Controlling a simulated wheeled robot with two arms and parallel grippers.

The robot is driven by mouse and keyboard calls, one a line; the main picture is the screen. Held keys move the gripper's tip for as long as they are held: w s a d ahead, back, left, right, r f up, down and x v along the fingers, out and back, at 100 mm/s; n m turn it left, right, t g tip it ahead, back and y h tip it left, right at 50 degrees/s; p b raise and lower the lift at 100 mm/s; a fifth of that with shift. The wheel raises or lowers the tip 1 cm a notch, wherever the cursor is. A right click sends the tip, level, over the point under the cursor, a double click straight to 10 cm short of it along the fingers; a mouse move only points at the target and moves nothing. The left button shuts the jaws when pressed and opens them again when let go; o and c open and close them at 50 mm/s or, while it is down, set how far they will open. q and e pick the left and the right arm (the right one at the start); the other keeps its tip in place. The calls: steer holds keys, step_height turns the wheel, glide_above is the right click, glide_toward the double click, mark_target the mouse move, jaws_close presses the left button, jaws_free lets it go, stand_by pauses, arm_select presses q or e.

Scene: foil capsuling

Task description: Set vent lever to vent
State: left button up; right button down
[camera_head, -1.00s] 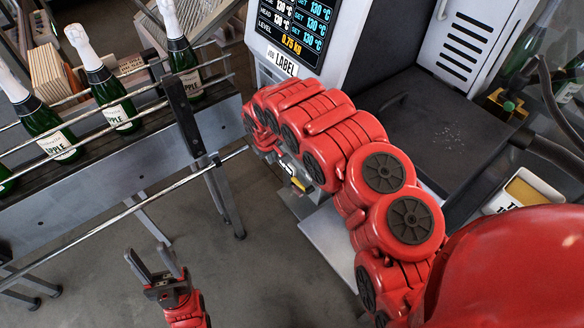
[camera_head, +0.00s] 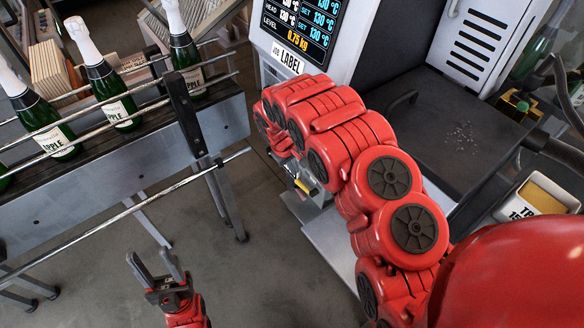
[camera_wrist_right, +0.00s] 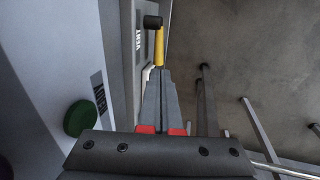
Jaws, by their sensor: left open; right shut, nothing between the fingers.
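The vent lever (camera_wrist_right: 159,50) has a yellow shaft and a black knob, beside a label reading VENT (camera_wrist_right: 139,30) on the machine's side in the right wrist view. My right gripper (camera_wrist_right: 158,74) is shut and empty. Its fingertips overlap the near end of the yellow shaft in that view; I cannot tell whether they touch it. In the head view my red right arm largely hides this gripper, and a small yellow patch (camera_head: 304,186) shows below the arm. My left gripper (camera_head: 158,270) is open and empty above the floor, away from the machine.
A green button (camera_wrist_right: 80,118) lies left of my right gripper. A conveyor (camera_head: 120,165) with several green bottles stands at left. Open floor (camera_head: 250,270) lies between conveyor and machine.

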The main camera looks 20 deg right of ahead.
mark_target(300, 184)
steer(key=p+x, duration=0.2)
steer(key=x, duration=0.4)
steer(key=shift+w+d+f, duration=0.15)
steer(key=shift+f, duration=0.25)
steer(key=shift+x, duration=0.8)
